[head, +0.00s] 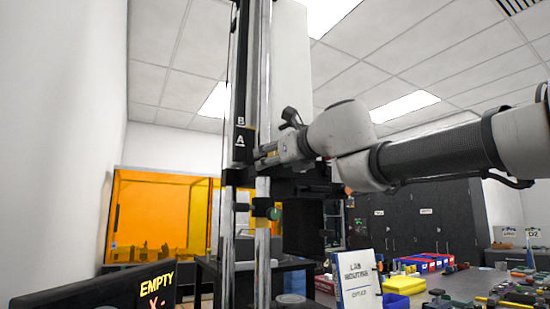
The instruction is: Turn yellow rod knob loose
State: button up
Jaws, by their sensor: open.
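The interferometer stand has a tall black column (241,70) with pale vertical rods (262,246), lettered B above A. My arm comes in from the right, and its end with my gripper (264,153) is against the column near the letter A. The fingertips are small and partly lost against the dark stand; the gripper is open. A small yellow patch shows by the wrist, but I cannot tell whether it is the yellow rod knob. A green knob (275,214) sits lower on the stand, on a dark clamp beside the rod.
An orange-walled enclosure (160,215) stands behind at left. A screen reading EMPTY (110,290) is at lower left. A white lab routine booklet (357,278), a yellow bin (404,285) and many small parts crowd the bench at lower right. Dark cabinets (410,225) stand behind.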

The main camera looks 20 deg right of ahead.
jog(key=shift+c, duration=0.2)
jog(key=c, duration=1)
jog(key=shift+m, duration=8.7)
